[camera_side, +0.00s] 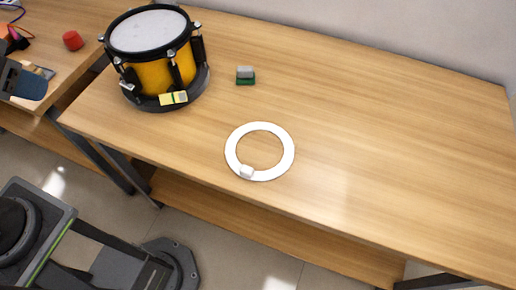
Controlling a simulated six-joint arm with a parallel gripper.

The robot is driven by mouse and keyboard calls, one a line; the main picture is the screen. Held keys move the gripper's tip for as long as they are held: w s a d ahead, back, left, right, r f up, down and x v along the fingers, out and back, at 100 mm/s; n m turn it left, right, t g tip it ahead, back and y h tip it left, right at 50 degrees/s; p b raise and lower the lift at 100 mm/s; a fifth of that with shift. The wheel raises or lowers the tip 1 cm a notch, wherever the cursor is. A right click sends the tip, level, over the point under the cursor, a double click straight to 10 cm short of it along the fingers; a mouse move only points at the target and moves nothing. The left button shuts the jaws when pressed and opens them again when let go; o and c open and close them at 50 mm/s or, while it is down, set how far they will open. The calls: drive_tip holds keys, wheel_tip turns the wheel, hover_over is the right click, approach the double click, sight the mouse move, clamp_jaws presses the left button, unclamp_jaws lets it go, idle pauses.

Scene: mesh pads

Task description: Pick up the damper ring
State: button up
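The damper ring (289,151) is a flat white ring lying on the wooden table, near its front edge and left of the middle. A small white block (247,171) sits on the front part of its band, slightly left of centre. Bare wood shows through the ring's opening. No gripper fingers can be made out in this view.
A yellow drum (154,77) with a black rim and pale head stands on a dark round base at the back left. A yellowish block (173,98) is at its front. A grey-and-green block (245,76) lies behind the ring. The table's right side (400,150) is clear.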

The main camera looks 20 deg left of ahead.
drive_tip(key=o, duration=0.3)
drive_tip(key=shift+o, duration=0.2)
drive_tip(key=m+g, duration=0.6)
drive_tip(key=m, duration=1.3)
hover_over(249, 170)
drive_tip(key=f, duration=2.2)
drive_tip(key=shift+s+d+f, duration=0.15)
drive_tip(key=shift+s+f, duration=0.25)
drive_tip(key=shift+w+f, duration=0.2)
drive_tip(key=shift+f, duration=1.25)
drive_tip(key=shift+w+f, duration=0.2)
drive_tip(key=shift+f, duration=1.25)
